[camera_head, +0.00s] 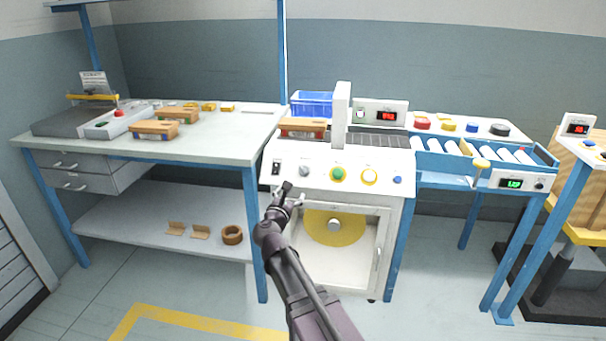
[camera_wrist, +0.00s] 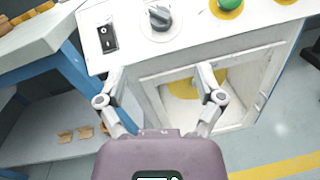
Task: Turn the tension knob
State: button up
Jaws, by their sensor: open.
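The tension knob, a grey dial (camera_head: 305,171) on the white machine's front panel, sits between a black rocker switch (camera_head: 276,168) and a green button (camera_head: 338,174). In the wrist view the knob (camera_wrist: 159,18) shows at the top with a pointer bar across a pale round base. My gripper (camera_head: 291,195) is in front of the machine, below and slightly left of the knob. In the wrist view its two fingers (camera_wrist: 160,85) are spread apart with nothing between them. The knob is beyond the fingertips, apart from them.
Below is a clear-fronted cabinet with a yellow disc (camera_head: 334,227). A workbench (camera_head: 215,145) with boxes stands left, and a roller conveyor (camera_head: 445,165) stands right.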

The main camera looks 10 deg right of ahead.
aim_at(303, 171)
jog(key=shift+w+d, duration=0.1)
jog(key=shift+w, duration=0.05)
jog(key=x, duration=1.3)
jog(key=shift+w+d, duration=0.1)
jog(key=shift+w, duration=0.15)
jog(key=c, duration=1.1)
